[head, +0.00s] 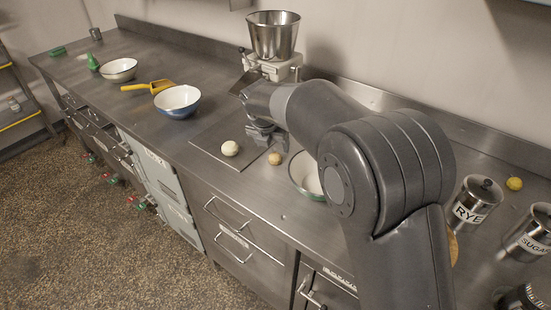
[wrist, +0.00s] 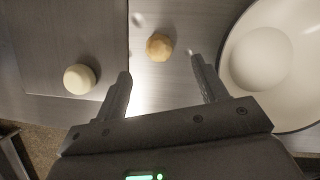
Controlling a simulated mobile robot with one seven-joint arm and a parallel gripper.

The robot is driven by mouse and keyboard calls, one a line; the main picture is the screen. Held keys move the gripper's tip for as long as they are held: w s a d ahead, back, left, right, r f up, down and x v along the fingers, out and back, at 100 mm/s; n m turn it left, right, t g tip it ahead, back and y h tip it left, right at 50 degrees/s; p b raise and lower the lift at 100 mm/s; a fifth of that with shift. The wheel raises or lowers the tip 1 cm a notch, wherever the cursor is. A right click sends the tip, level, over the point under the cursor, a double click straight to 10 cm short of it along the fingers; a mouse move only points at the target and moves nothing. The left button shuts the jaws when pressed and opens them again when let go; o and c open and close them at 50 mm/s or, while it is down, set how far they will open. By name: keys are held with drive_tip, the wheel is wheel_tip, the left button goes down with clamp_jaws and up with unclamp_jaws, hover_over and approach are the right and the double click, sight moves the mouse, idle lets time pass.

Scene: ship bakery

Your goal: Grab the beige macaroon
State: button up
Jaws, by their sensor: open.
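Two small round pieces lie on the steel counter. A pale cream one (head: 230,148) sits on a flat grey board and shows at left in the wrist view (wrist: 79,79). A smaller tan-beige one (head: 275,158) lies just off the board's edge; in the wrist view it (wrist: 159,46) is beyond and between the fingertips. I cannot tell for certain which is the beige macaroon. My gripper (wrist: 161,70) is open and empty, with nothing between its fingers. In the head view my gripper (head: 261,138) is low over the board, just behind the two pieces.
A white bowl (wrist: 230,85) stands close right of my gripper, partly behind my arm in the head view (head: 296,172). A metal hopper (head: 273,38) stands behind. A blue bowl (head: 178,112) and yellow scoop (head: 150,86) lie left. Canisters (head: 476,200) stand right.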

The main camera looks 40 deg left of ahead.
sight(274, 156)
drive_tip(key=x, duration=0.7)
drive_tip(key=shift+s+a+f, duration=0.1)
drive_tip(key=shift+s+f, duration=0.05)
drive_tip(key=shift+f, duration=0.1)
drive_tip(key=c, duration=0.8)
